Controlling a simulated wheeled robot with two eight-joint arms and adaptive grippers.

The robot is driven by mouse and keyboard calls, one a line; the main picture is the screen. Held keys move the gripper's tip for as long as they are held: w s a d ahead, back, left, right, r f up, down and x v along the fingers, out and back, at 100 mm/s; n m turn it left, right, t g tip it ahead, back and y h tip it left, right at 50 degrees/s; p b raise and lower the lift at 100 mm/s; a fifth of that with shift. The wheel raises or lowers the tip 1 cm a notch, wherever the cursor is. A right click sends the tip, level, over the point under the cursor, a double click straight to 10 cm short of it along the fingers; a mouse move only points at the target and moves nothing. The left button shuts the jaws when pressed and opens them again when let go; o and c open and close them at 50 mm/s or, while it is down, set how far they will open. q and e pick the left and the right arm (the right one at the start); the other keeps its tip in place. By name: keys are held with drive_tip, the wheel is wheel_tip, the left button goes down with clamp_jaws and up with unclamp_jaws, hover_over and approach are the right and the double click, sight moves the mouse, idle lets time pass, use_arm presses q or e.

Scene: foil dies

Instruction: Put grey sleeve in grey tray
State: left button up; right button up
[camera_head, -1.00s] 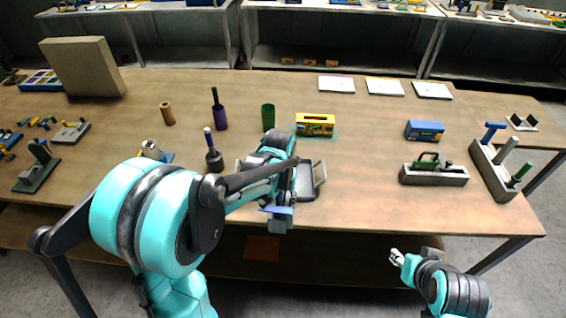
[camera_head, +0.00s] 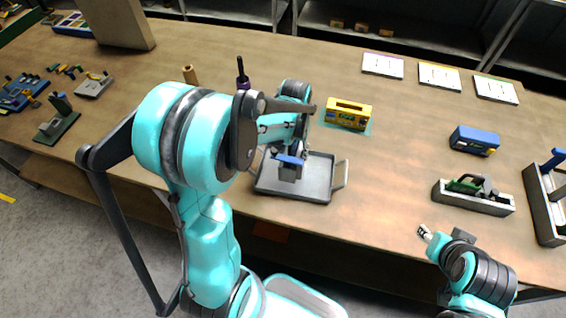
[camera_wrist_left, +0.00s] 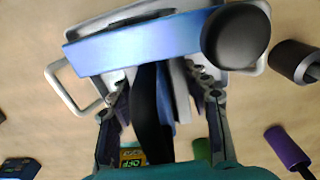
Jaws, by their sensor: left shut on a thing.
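My left gripper (camera_head: 290,152) is shut on a blue bar (camera_head: 290,160) with a grey block under it, over the grey tray (camera_head: 319,172). In the left wrist view the held blue bar (camera_wrist_left: 145,45) has a dark round knob at one end, and the tray's handle (camera_wrist_left: 59,84) shows behind it. I cannot tell whether the held thing touches the tray. A dark grey sleeve (camera_wrist_left: 289,60) stands beside the tray in the wrist view; my left arm hides it in the head view.
A purple sleeve (camera_head: 243,81) with a dark handle and a yellow box (camera_head: 348,114) stand behind the tray. A green sleeve (camera_wrist_left: 201,149) shows in the wrist view. A blue box (camera_head: 474,140) and a grey holder (camera_head: 473,199) are at right. Table between is clear.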

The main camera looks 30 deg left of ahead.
use_arm(q)
drive_tip(key=a, duration=0.1)
drive_tip(key=a+f, duration=0.2)
drive_tip(key=shift+s+a+f+b, duration=0.2)
drive_tip(key=shift+s+a+b, duration=0.05)
drive_tip(key=shift+a+b, duration=0.1)
wheel_tip(320, 180, down, 4)
drive_tip(key=shift+r+b, duration=0.1)
drive_tip(key=shift+b, duration=0.55)
clamp_jaws()
drive_tip(key=shift+s+d, duration=0.1)
drive_tip(key=shift+s, duration=0.05)
drive_tip(key=o, duration=1.4)
unclamp_jaws()
